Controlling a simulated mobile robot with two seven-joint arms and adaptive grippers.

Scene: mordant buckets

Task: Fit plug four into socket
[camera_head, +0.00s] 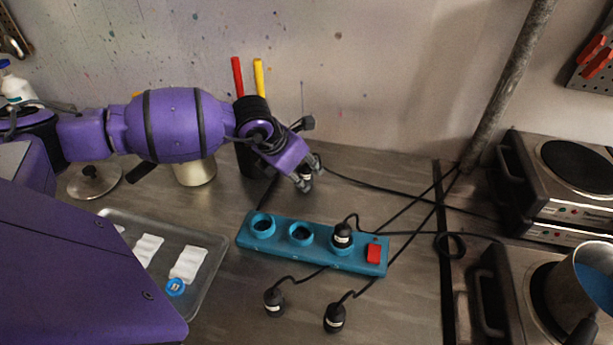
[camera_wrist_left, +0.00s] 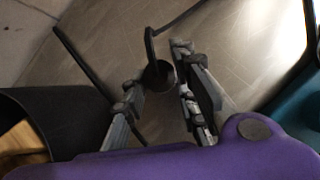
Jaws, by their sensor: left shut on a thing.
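My left gripper (camera_head: 305,181) is above the steel worktop, behind the power strip. It is shut on a dark plug (camera_wrist_left: 158,75), which shows between its fingers in the left wrist view; in the head view the fingers mostly hide it. The teal power strip (camera_head: 287,256) lies in front, with round sockets in a row. The left socket (camera_head: 262,226) and middle socket (camera_head: 300,234) look empty. A black plug (camera_head: 342,236) stands in the right one. Two more black plugs, one (camera_head: 274,302) and another (camera_head: 334,318), are in front of the strip. Plug numbers are unreadable.
A metal tray (camera_head: 204,299) with white pieces is left of the strip. Hotplates (camera_head: 575,169) and a pot (camera_head: 597,275) stand at right. Black cords (camera_head: 405,206) cross the worktop. A dark holder (camera_head: 248,160) with red and yellow handles stands beside the left gripper.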

